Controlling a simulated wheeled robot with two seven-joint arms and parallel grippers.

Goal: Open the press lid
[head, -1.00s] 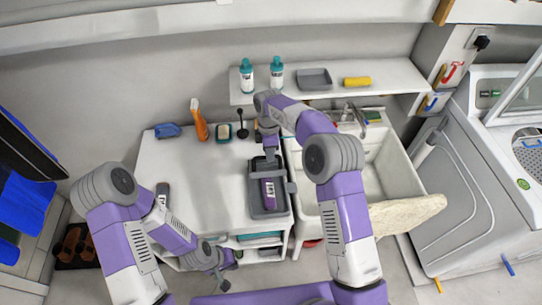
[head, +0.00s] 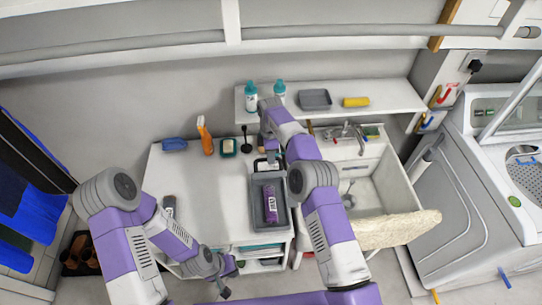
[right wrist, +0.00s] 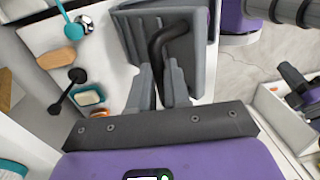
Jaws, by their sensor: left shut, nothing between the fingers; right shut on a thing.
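How far the lid is tilted I cannot tell. In the head view my right arm hides part of the press and counter. My left gripper (head: 225,284) is shut and empty, low in front of the counter.
An orange spray bottle (head: 205,136), a teal dish (head: 228,147) and a blue item (head: 175,145) stand at the counter's back. A wall shelf (head: 385,100) holds two bottles and a grey tray (head: 315,99). The counter's left middle is mostly clear.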

